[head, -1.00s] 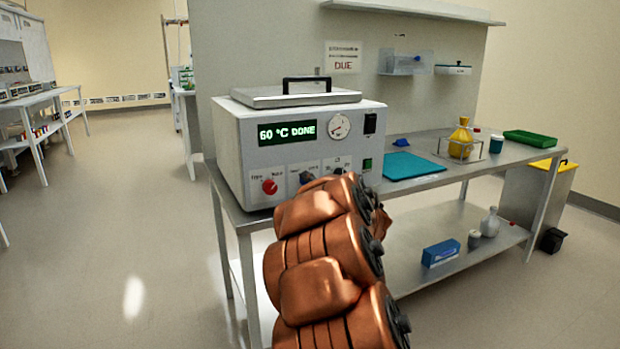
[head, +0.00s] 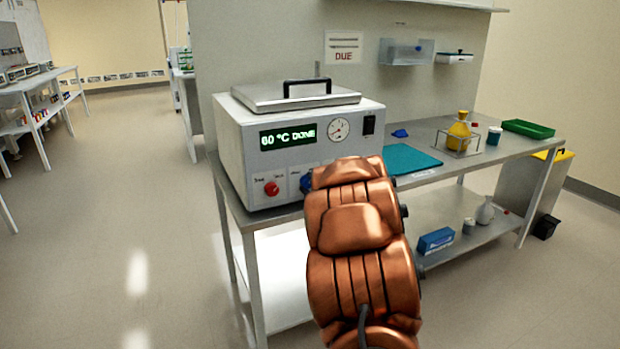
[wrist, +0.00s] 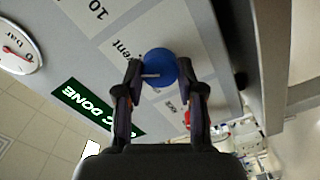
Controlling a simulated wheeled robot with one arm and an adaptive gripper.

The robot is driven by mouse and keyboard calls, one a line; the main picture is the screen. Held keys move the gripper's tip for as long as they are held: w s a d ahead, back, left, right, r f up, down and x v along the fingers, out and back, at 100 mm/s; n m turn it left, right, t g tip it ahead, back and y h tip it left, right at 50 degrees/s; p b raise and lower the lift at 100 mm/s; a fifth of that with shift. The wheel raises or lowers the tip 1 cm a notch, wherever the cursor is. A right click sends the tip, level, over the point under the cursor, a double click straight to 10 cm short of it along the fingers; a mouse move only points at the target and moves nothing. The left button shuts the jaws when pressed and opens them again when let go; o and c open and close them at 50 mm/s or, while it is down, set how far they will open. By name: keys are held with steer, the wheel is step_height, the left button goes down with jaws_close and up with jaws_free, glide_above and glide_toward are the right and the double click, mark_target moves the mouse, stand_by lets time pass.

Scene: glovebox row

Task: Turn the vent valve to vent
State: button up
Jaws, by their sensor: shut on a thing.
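The vent valve is a round blue knob (wrist: 161,66) with a white pointer line, on the pale front panel of the oven-like unit (head: 228,150). In the wrist view my gripper (wrist: 159,76) is shut on it, one finger on each side. The pointer line lies toward the left finger. A label ending in "ent" is printed beside the knob, partly hidden by the left finger.
A red knob (head: 271,188) sits left of the valve on the same panel. The display (head: 287,136) reads "60 °C DONE", with a round gauge (head: 338,128) beside it. A teal mat (head: 408,158) and a yellow flask (head: 459,130) are on the bench to the right.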

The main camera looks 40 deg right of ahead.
steer(key=shift+m+p, duration=1)
steer(key=shift+m, duration=0.6)
steer(key=shift+d, duration=0.1)
steer(key=o, duration=1.1)
steer(key=shift+o, duration=0.2)
steer(key=v, duration=0.7)
steer(key=shift+s, duration=0.3)
